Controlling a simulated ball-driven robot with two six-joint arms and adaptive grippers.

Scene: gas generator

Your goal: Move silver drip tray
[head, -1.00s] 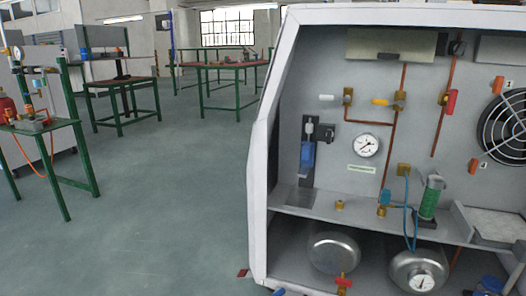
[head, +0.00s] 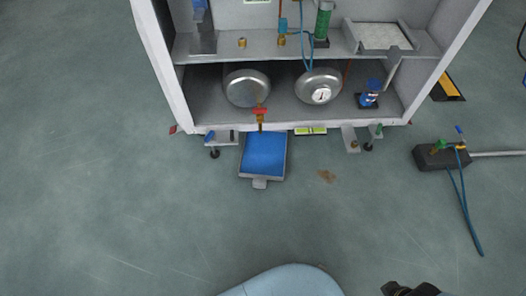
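A silver-rimmed drip tray (head: 260,183) with a blue inside lies on the floor at the front edge of the cabinet. It has a small tab at its near side, and its far end is by the cabinet's lower edge. A brass valve with a red handle (head: 260,111) is above its far end. A dark part, perhaps of my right gripper (head: 410,289), shows at the bottom edge, well apart from the tray; its fingers cannot be made out. My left gripper is not in view.
The cabinet (head: 160,75) holds two silver tanks (head: 246,88) (head: 318,86) and a blue bottle (head: 369,94). A stain (head: 327,176) marks the floor. A dark block with blue hoses (head: 435,157) lies at right. Floor left and in front is clear.

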